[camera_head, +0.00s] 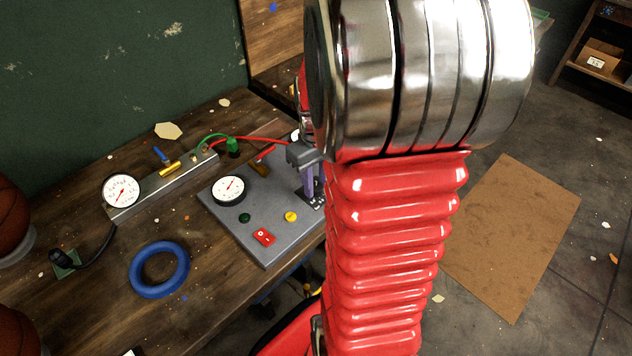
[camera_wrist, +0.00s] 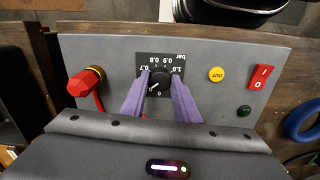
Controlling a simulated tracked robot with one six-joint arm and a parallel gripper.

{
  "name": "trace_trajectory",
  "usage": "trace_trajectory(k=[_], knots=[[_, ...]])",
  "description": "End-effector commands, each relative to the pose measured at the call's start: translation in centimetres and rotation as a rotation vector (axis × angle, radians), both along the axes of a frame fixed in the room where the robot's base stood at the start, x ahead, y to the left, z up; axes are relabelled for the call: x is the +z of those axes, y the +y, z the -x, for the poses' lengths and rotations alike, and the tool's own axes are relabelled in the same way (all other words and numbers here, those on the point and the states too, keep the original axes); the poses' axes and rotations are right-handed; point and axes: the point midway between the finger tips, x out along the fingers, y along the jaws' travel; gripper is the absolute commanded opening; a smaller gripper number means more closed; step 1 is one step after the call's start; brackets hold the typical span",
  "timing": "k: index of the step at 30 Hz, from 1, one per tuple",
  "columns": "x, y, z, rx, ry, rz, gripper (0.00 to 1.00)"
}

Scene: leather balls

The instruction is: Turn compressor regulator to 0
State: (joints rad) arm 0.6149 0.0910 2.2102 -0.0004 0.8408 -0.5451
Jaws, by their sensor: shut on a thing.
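The compressor's grey control panel (camera_head: 262,202) lies on the workbench and fills the middle of the wrist view (camera_wrist: 100,52). The regulator is a black knob (camera_wrist: 158,86) on a black scale plate (camera_wrist: 160,58) marked "bar", upside down in the wrist view. Numbers from 0.7 to 1.0 show on the plate's far side and a 0 on its near side. A white pointer mark on the knob points to the lower left there. My gripper (camera_wrist: 160,78) has its purple fingers shut on the knob, one on each side. In the head view my gripper (camera_head: 309,180) stands over the panel's right part; my arm hides some of it.
A white gauge (camera_head: 229,190), red switch (camera_head: 263,237), yellow button (camera_head: 291,216) and green button (camera_head: 245,218) sit on the panel. A red-tipped valve (camera_wrist: 86,82) stands left of the knob in the wrist view. A blue ring (camera_head: 160,270) and a second gauge (camera_head: 121,190) lie left.

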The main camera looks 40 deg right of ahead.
Motion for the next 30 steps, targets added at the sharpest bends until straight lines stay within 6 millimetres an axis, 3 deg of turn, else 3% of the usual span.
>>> trace_trajectory(k=[21, 30], knots=[[0.07, -0.05, -0.14, 0.665, -0.004, 0.003, 0.05], [0.07, -0.04, -0.15, 0.843, -0.004, 0.003, 0.05]])
